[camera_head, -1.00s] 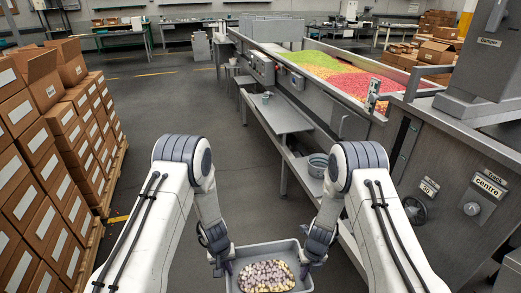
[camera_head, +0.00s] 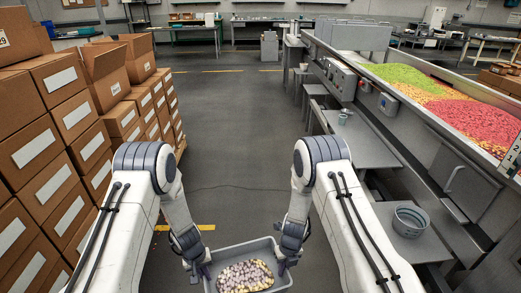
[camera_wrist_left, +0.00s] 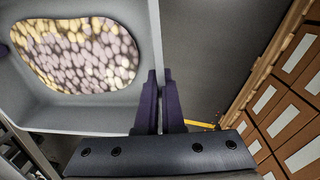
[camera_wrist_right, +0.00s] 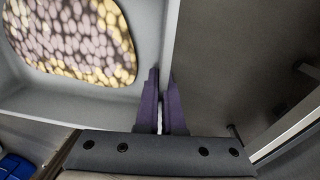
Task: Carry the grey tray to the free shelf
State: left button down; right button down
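The grey tray (camera_head: 235,249) holds a heap of pale yellow and mauve candies (camera_head: 245,276). It hangs low in front of me, about level. My left gripper (camera_head: 203,272) is shut on its left wall, and my right gripper (camera_head: 283,266) is shut on its right wall. In the left wrist view the fingers (camera_wrist_left: 160,100) pinch the tray's rim; the right wrist view shows the same grip (camera_wrist_right: 160,100). Grey shelves run along the machine on the right. One shelf (camera_head: 360,152) has a small cup (camera_head: 344,116); a lower, nearer one (camera_head: 428,245) bears a metal bucket (camera_head: 409,220).
Stacked cardboard boxes (camera_head: 60,140) stand close on the left. Bare grey floor (camera_head: 235,150) lies open ahead between boxes and machine. Green, orange and red candy (camera_head: 430,95) fills the machine's long bed at right. Work tables (camera_head: 275,25) stand at the back.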

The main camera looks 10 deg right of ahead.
aim_at(366, 152)
jog(key=u, duration=0.05)
jog(key=i, duration=2.1)
jog(key=z, duration=0.5)
jog(key=i, duration=1.05)
jog(key=z, duration=1.1)
jog(key=i, duration=0.8)
jog(key=z, duration=0.45)
